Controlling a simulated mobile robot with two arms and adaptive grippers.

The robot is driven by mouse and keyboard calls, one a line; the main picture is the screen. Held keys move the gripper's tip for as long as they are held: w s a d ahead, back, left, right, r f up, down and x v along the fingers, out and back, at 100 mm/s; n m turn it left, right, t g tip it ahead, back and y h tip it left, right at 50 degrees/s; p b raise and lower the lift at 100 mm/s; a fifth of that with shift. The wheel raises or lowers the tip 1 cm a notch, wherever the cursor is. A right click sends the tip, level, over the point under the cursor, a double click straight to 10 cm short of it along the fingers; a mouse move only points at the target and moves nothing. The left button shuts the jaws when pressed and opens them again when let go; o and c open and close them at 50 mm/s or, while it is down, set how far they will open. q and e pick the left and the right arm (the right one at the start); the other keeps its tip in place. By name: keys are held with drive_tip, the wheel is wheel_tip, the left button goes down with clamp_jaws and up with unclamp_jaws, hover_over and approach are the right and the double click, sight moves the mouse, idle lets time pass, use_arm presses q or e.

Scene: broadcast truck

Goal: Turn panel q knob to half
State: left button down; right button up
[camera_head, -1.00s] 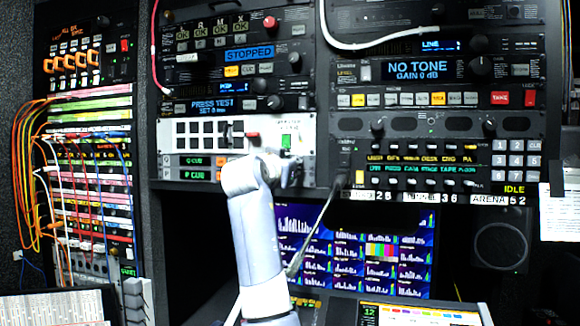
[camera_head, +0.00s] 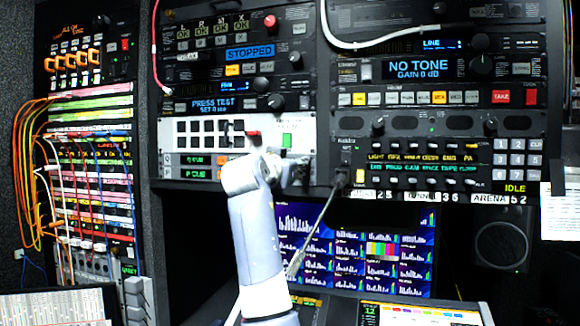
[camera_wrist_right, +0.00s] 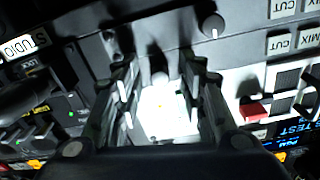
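My right gripper (camera_head: 292,172) is at the right end of the Q CUE and P CUE rows, below the white panel (camera_head: 180,150). The Q CUE display (camera_head: 198,160) is above the P CUE display (camera_head: 196,173). In the right wrist view the right gripper (camera_wrist_right: 160,92) has its fingers apart, with a grey knob (camera_wrist_right: 159,74) between them near the far end. I cannot tell if they touch it, or which row's knob it is. A second dark knob (camera_wrist_right: 212,25) with a white pointer is outside the fingers. My left gripper is not in view.
A red lever (camera_wrist_right: 253,112) is close beside the fingers in the right wrist view. A green button (camera_head: 287,140) is just above the gripper.

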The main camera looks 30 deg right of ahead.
drive_tip(key=v, duration=1.2)
drive_tip(key=shift+f, duration=0.1)
